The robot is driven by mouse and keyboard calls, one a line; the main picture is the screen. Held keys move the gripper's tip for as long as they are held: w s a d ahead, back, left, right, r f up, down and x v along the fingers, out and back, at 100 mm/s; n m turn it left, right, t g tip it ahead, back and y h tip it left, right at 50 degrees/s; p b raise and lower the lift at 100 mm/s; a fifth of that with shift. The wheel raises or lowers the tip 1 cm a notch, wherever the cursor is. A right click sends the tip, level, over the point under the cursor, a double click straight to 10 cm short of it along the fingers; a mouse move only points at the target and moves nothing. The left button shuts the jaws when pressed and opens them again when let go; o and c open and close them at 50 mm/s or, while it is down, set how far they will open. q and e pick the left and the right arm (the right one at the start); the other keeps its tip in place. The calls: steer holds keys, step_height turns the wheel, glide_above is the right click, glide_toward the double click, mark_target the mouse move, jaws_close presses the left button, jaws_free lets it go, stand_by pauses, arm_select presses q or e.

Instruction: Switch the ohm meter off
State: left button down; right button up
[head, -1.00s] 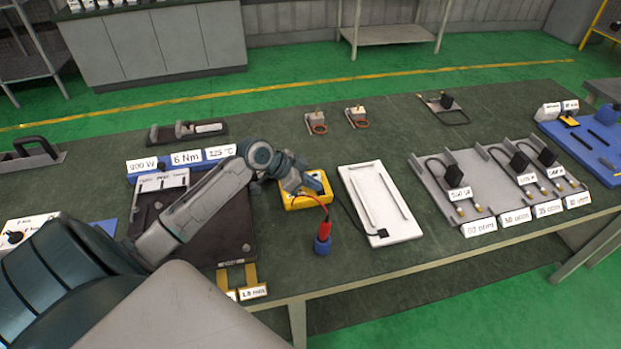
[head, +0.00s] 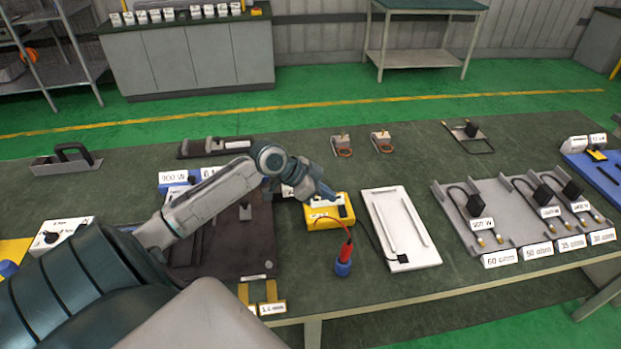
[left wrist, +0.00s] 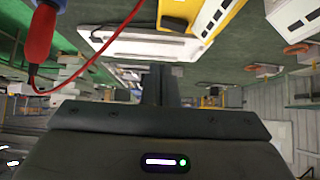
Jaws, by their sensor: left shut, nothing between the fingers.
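The yellow ohm meter (head: 330,218) sits on the dark green table, near the middle of the head view. A red lead runs from it to a red and blue probe (head: 345,256) standing in front of it. My left gripper (head: 328,194) is shut and empty, with its tip over the meter's upper part. I cannot tell whether it touches the meter. The meter's switch is hidden or too small to make out. In the left wrist view the meter's yellow edge (left wrist: 228,14) shows at the top, with the red probe (left wrist: 40,32) at the upper left.
A white tray (head: 382,205) lies just right of the meter. A grey rack (head: 447,207) with heating elements and ohm labels stands farther right. A dark plate (head: 258,245) lies to the left under my arm. The table's front edge is near the probe.

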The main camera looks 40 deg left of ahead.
arm_select(q)
steer(key=shift+b+v, duration=0.45)
steer(key=shift+v, duration=2.4)
arm_select(e)
steer(key=shift+w+f, duration=0.3)
steer(key=shift+f, duration=0.3)
arm_select(q)
steer(key=shift+s+d+r, duration=0.15)
